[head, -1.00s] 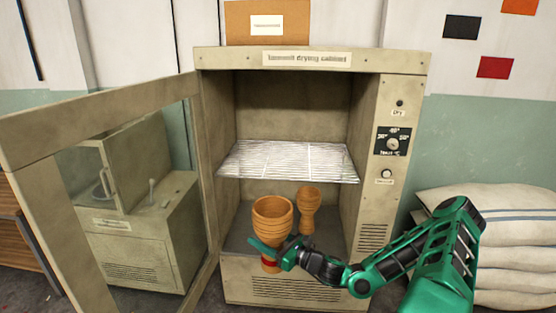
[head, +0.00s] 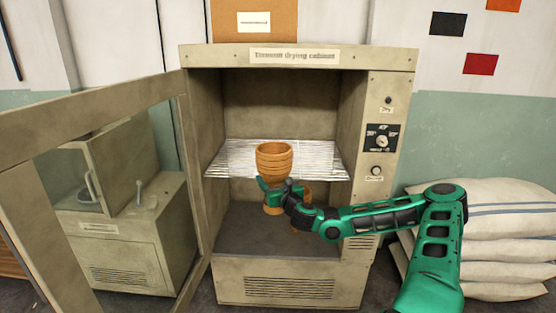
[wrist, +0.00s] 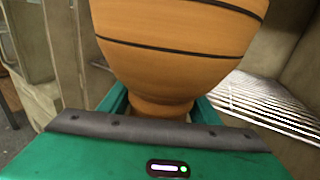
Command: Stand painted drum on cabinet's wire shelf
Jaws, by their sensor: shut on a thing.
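The drum (head: 274,160) is an orange-brown wooden goblet with dark rings around its bowl. My gripper (head: 275,188) is shut around its narrow waist and holds it upright. The drum fills the upper middle of the wrist view (wrist: 175,60). The jaws cover the waist; the foot shows below them in the head view. The wire shelf (head: 228,160) spans the cabinet at mid-height. The bowl overlaps the shelf's front edge in the head view, with the foot below shelf level. In the wrist view the shelf (wrist: 262,100) lies right of the drum, apart from it.
The drying cabinet (head: 300,265) stands open, its glazed door (head: 90,112) swung out to the left. A second drum (head: 307,190) on the cabinet floor is mostly hidden behind my gripper. Sacks (head: 505,220) are stacked at the right. The shelf carries nothing visible.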

